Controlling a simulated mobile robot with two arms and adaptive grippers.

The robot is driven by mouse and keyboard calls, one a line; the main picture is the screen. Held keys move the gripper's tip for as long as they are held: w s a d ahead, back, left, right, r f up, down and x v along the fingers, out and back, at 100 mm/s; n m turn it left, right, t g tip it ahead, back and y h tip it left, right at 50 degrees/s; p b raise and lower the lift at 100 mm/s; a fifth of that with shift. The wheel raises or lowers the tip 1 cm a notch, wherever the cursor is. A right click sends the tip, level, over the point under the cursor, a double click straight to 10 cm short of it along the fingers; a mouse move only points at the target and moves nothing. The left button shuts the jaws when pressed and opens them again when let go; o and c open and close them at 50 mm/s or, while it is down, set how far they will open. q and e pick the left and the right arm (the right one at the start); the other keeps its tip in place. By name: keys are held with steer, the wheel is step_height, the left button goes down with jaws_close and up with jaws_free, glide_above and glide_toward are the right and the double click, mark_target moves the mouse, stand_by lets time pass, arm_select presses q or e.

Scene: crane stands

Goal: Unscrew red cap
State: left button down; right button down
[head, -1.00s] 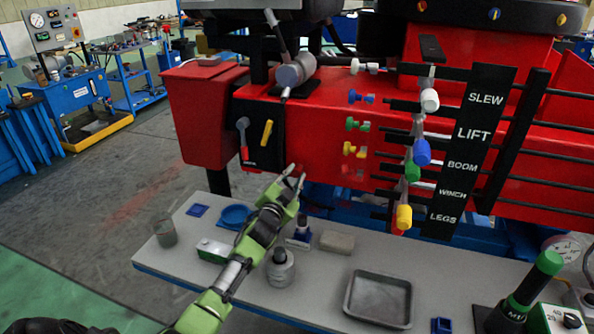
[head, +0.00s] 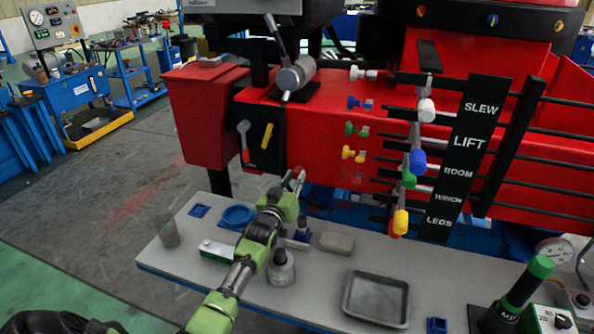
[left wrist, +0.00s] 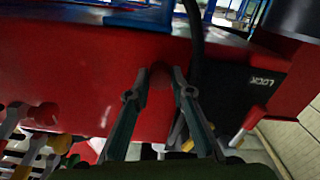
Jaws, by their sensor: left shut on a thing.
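The red cap (head: 298,173) sits low on the red front panel of the crane stand, and little of it shows between the fingers against the same red. My left gripper (head: 295,178) reaches up to it from the lower left and is shut on it. In the left wrist view, the two fingers (left wrist: 160,82) stand on either side of the dark red cap (left wrist: 160,72), which is blurred and partly hidden. My right gripper is not in view.
Yellow (head: 353,153), green (head: 356,130) and blue (head: 360,103) valve handles stick out to the right of the gripper.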

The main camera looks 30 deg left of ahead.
arm_select(q)
steer(key=shift+f, duration=0.25)
steer(key=n, duration=0.5)
steer(key=shift+s+p, duration=0.1)
steer(key=shift+p, duration=0.2)
steer(key=shift+n, duration=0.3)
steer(key=n, duration=0.4)
steer(key=shift+d+n, duration=0.1)
steer(key=shift+n, duration=0.3)
steer(key=c, duration=1.7)
jaws_free()
steer(key=shift+r, duration=0.2)
steer(key=shift+c, duration=0.9)
